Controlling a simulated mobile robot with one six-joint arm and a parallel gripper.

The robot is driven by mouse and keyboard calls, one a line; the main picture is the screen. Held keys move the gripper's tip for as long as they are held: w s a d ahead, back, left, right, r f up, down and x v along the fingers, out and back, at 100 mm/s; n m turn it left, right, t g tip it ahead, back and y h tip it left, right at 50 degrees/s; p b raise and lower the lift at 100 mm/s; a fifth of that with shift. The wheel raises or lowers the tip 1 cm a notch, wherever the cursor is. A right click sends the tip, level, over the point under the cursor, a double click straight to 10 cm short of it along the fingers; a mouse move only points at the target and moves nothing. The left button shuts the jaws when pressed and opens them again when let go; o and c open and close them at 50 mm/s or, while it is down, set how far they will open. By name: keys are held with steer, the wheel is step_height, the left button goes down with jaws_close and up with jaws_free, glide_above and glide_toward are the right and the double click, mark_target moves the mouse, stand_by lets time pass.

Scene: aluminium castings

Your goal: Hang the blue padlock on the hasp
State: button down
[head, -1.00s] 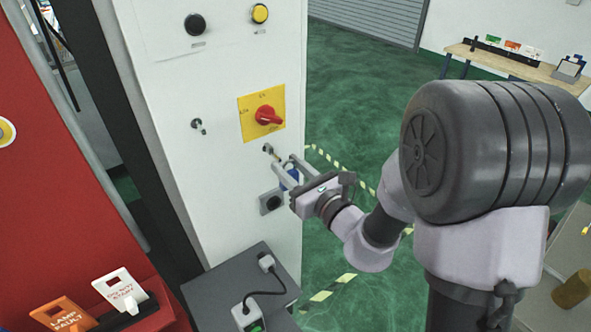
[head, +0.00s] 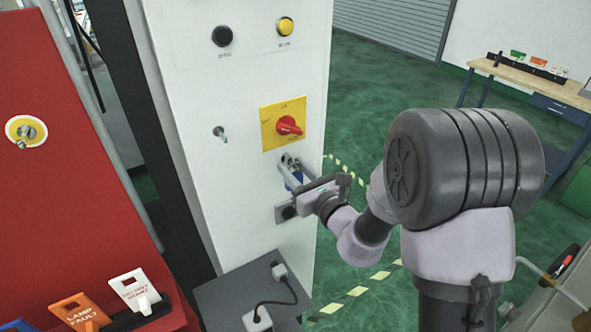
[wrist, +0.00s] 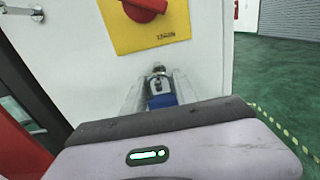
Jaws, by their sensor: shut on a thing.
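The blue padlock (head: 294,181) is between the fingers of my gripper (head: 287,168), close to the white cabinet front and below the red rotary switch. In the wrist view the padlock (wrist: 162,101) has its blue body low and its grey shackle pointing up, with a finger of my gripper (wrist: 158,92) on each side. The small metal hasp (wrist: 158,70) is on the cabinet right at the top of the shackle. I cannot tell whether the shackle passes through it. In the head view the fingers largely cover the hasp.
The red switch (head: 289,126) on its yellow plate sits just above my gripper. A black socket-like fitting (head: 287,212) is just below. A grey box (head: 250,294) with a plug and cable stands lower, beside a red rack of tags (head: 135,290). Green floor is open to the right.

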stand_by(0.4)
steer(key=c, duration=0.9)
jaws_free()
